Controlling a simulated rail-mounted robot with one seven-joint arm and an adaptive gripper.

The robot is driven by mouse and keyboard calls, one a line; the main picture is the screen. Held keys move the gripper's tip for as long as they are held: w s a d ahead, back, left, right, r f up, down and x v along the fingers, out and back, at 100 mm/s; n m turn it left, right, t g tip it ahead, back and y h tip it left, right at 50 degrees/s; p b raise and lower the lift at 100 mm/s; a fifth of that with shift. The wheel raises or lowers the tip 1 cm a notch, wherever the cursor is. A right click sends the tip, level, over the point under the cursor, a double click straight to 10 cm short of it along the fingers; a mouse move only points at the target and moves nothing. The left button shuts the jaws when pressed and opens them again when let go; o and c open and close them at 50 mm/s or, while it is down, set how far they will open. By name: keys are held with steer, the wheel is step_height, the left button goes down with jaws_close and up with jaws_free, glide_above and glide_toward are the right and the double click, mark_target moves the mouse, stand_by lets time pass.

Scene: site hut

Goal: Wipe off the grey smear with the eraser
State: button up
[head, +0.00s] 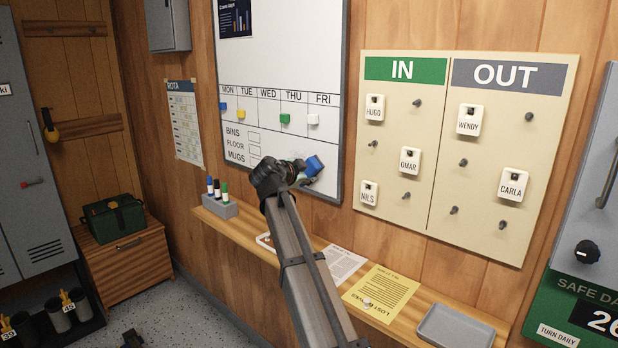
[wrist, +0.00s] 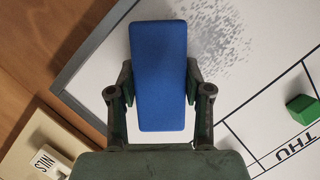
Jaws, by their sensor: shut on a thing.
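The blue eraser (head: 314,166) is held in my gripper (head: 302,173) in front of the whiteboard's lower right corner. In the wrist view, the eraser (wrist: 158,75) stands lengthwise between the two fingers of my gripper (wrist: 159,85), which are shut on its sides. The grey smear (wrist: 226,42) is a speckled patch on the white surface, just right of and behind the eraser's upper part. The eraser hides some of the board there. In the head view my gripper and the eraser mostly cover the smear. I cannot tell whether the eraser touches the board.
The whiteboard (head: 285,60) has a grey frame and several coloured magnets, including a green one (head: 285,118). The IN/OUT tag board (head: 433,200) hangs to its right. Below, a wooden shelf (head: 410,322) holds a pen holder (head: 220,207), papers and a grey tray (head: 455,328).

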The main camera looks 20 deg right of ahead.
mark_target(316, 171)
steer(key=shift+w+a+r+b, duration=0.65)
steer(key=shift+w+a+b, duration=2.3)
steer(key=shift+w, duration=1.2)
steer(key=shift+s+d+b, duration=0.35)
steer(key=shift+s+d, duration=1.05)
steer(key=shift+s, duration=0.6)
steer(key=shift+s+d+b, duration=0.4)
steer(key=shift+s+d, duration=1)
steer(key=shift+s, duration=0.6)
steer(key=shift+s+d+b, duration=0.35)
steer(key=shift+s+d, duration=1.05)
steer(key=shift+s, duration=0.6)
steer(key=shift+w, duration=0.1)
